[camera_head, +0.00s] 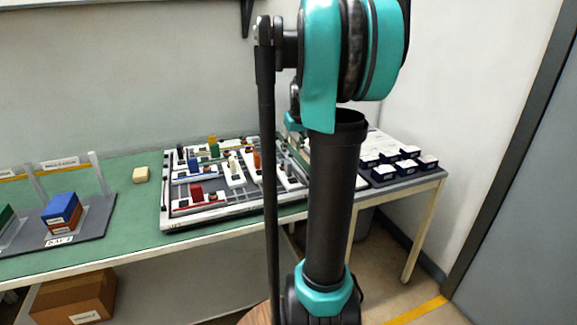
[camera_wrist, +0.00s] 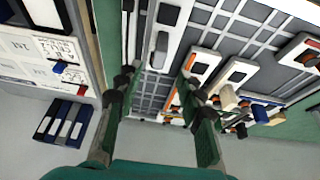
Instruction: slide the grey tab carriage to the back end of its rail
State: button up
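In the wrist view my gripper (camera_wrist: 158,78) is open, its two dark fingers spread apart over the grid-patterned board. A white rail (camera_wrist: 181,8) runs between the finger lines, with a dark part on it. My arm hides the gripper there.
Other rails carry a red block (camera_head: 196,192), an orange tab (camera_head: 257,159) and a cream tab (camera_wrist: 228,98) close to the right finger. Dark blue boxes (camera_head: 383,173) stand on the right side table. A tray with blue and orange blocks (camera_head: 62,212) is at the left.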

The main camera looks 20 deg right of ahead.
aim_at(289, 162)
jog(key=x, duration=1)
jog(key=shift+w+f, duration=0.1)
jog(key=shift+f, duration=0.05)
grip_shut()
